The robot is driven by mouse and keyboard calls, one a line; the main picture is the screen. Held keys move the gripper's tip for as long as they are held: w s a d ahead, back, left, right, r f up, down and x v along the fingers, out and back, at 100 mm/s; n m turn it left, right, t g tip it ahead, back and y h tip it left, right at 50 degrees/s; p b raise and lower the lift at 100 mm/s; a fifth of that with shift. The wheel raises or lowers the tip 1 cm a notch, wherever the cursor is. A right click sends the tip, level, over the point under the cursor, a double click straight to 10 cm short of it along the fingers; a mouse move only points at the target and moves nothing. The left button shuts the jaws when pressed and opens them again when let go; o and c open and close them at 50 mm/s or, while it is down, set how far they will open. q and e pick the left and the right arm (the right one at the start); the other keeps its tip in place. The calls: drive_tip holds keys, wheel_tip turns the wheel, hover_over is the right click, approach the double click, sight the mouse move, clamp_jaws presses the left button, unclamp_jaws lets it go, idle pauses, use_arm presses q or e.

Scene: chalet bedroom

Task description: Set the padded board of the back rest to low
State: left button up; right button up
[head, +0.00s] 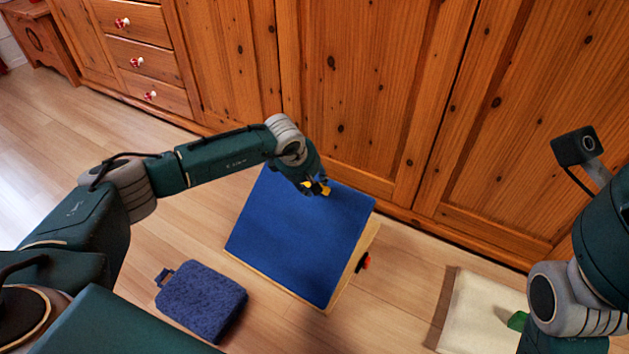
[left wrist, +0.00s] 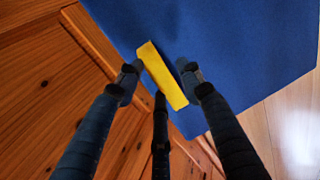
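The back rest's blue padded board (head: 300,235) stands tilted on a pale wooden frame on the floor, before the wooden cupboard. An orange-red knob (head: 366,261) shows at the frame's right side. A yellow tab (head: 325,190) is at the board's upper edge; it also shows in the left wrist view (left wrist: 163,76). My left gripper (head: 314,186) is at this tab. In the left wrist view its fingers (left wrist: 160,76) are spread on both sides of the tab, with small gaps. My right arm is at the right; its gripper is not visible.
The wooden cupboard (head: 370,100) stands close behind the back rest. A dark blue cushion-like bag (head: 203,297) lies on the floor at front left. A cream cushion or mat (head: 470,315) with a brown edge lies at right. Floor between them is clear.

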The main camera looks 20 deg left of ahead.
use_arm(q)
drive_tip(key=shift+s+d+f, duration=0.45)
drive_tip(key=shift+f, duration=0.1)
drive_tip(key=shift+r, duration=0.1)
drive_tip(key=v, duration=1.2)
drive_tip(key=shift+w+r, duration=0.3)
drive_tip(key=shift+w, duration=0.1)
